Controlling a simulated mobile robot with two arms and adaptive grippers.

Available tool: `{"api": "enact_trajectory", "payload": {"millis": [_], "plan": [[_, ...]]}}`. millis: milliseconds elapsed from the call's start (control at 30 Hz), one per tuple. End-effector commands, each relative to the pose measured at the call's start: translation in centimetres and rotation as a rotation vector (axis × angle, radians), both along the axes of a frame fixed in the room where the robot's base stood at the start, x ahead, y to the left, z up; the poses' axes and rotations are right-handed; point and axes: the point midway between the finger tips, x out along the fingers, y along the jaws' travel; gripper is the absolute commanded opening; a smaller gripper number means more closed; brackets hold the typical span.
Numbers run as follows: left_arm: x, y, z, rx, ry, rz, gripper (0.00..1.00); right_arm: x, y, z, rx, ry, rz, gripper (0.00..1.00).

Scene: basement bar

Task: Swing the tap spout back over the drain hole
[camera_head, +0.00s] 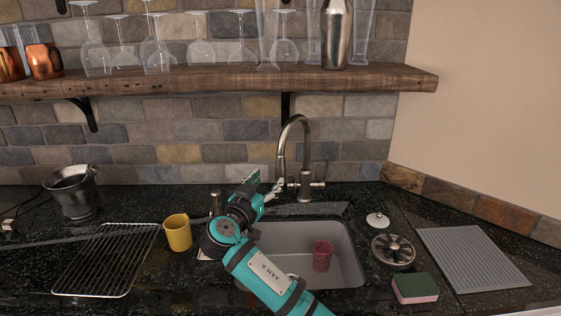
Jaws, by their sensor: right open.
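The metal tap (306,160) stands at the sink's back edge. Its arched spout (282,145) comes down on the left side of the tap body. The sink basin (345,275) is grey and sunk into the dark counter. I cannot make out the drain hole; my arm covers the basin's left part. My right gripper (267,183) is open, just left of the spout's lower end. I cannot tell whether a finger touches the spout. My left gripper is out of view.
A red cup (321,256) stands in the basin. A yellow mug (177,232) and wire rack (105,262) are left. A strainer (393,250), sponge (415,288) and ribbed mat (472,259) lie right. A wooden shelf (220,80) with glasses hangs above.

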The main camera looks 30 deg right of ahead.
Motion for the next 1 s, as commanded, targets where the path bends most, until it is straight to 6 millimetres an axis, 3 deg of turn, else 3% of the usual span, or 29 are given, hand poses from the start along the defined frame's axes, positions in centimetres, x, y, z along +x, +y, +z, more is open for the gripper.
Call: {"api": "enact_trajectory", "payload": {"millis": [200,400,600,900,1000], "plan": [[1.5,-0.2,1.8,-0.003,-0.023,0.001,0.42,2.7,-4.2,0.4,-0.002,0.002,-0.004,0.51],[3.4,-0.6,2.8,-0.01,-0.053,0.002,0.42,4.7,-6.8,0.2,0.0,0.002,-0.002,0.51],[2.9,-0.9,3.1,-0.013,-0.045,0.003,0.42,5.5,-8.0,0.0,0.001,0.001,-0.001,0.51],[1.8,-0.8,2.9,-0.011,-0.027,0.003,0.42,5.6,-8.2,0.0,0.001,0.001,0.0,0.51],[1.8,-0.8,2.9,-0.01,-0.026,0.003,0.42,5.6,-8.2,0.0,0.002,0.001,0.0,0.38]]}}
